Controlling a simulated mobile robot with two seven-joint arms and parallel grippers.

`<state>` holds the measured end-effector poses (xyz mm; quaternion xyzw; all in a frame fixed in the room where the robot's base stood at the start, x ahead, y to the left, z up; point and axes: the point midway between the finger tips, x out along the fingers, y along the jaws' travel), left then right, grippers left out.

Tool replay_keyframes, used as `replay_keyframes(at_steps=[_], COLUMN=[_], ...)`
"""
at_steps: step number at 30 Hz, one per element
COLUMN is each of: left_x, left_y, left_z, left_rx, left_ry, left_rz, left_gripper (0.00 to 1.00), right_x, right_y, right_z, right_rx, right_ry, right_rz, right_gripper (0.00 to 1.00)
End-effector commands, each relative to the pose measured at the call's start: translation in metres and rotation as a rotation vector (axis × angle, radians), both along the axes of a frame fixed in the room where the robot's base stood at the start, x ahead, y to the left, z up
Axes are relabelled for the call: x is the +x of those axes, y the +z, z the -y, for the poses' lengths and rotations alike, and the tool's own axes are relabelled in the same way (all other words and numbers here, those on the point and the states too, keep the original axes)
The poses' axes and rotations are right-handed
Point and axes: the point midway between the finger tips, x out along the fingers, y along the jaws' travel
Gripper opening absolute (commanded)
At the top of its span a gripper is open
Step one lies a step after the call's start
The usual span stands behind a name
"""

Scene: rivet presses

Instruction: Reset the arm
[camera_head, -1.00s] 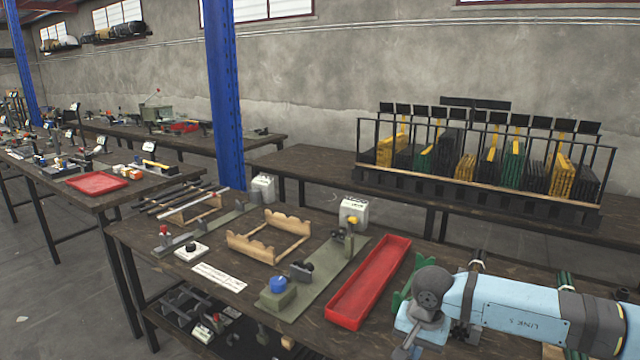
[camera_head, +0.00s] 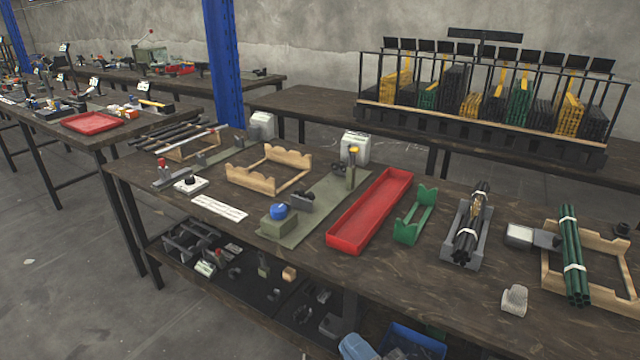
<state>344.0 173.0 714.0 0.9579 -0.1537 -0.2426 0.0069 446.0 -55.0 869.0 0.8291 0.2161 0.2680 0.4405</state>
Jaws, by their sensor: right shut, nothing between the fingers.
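My left arm and gripper are not in view.
On the bench stand a red tray (camera_head: 343,236), a green cradle (camera_head: 412,225), a grey holder (camera_head: 449,250) with dark rods, and bundled green tubes (camera_head: 573,258) on a wooden cradle (camera_head: 551,280). A blue bin (camera_head: 425,342) sits below. The bench's front right is mostly clear.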

Motion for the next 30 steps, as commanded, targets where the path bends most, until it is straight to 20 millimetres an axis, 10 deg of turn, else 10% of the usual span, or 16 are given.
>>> replay_keyframes(at_steps=[6,16,30], left_x=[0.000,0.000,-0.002], left_y=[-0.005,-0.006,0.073], left_z=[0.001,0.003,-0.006], left_rx=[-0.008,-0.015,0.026], left_ry=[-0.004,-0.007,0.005], left_rz=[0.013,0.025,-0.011], left_gripper=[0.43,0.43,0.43], right_x=[-0.032,-0.104,-0.105], right_y=[-0.083,-0.162,-0.082], right_z=[0.064,0.117,0.125], right_rx=[0.365,0.739,0.708], right_ry=[-0.180,-0.382,-0.425], right_rz=[-0.591,-1.132,-1.151], right_gripper=[0.00,0.00,0.00])
